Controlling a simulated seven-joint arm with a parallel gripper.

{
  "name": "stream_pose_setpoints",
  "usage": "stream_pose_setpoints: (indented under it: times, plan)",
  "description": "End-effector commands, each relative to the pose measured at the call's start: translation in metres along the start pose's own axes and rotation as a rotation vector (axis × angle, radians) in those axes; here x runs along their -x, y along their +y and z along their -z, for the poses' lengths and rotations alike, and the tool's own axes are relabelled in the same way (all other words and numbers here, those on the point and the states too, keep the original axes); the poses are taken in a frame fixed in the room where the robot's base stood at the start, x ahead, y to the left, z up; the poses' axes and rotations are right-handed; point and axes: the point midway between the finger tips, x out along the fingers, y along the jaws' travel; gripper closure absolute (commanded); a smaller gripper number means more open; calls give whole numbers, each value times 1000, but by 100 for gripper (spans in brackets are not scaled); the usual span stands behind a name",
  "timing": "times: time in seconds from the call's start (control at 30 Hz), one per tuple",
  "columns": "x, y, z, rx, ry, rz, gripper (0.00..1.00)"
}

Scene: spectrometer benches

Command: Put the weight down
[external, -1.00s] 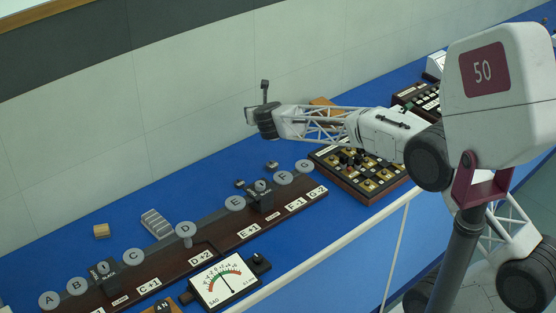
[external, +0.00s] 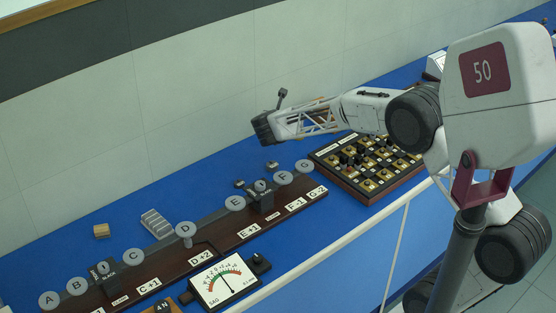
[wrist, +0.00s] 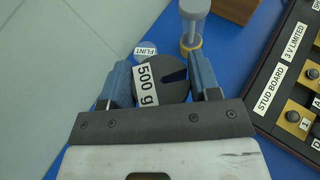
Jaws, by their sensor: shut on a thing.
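In the wrist view, a dark grey slotted disc weight (wrist: 174,82) with a white "500 g" label sits between the two blue-grey fingers of my gripper (wrist: 162,84). The fingers are shut on its sides. Its slot opens toward the right finger. In the external view, the end of my arm is above the far part of the blue bench, close to the wall; the fingers and the weight are hidden there. I cannot tell how high the weight is above the bench (external: 330,225).
The stud board (wrist: 285,75) is at right. A lettered rail (external: 215,236) and meter (external: 222,288) stand at front left.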

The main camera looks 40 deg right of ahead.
Motion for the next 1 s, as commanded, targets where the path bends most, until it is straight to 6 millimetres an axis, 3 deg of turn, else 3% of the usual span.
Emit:
stream_pose_setpoints:
  times: [0.6,1.0]
  plan:
    - [-14,-52,8,-133,0,322,84]
    - [-14,-67,9,-172,0,413,84]
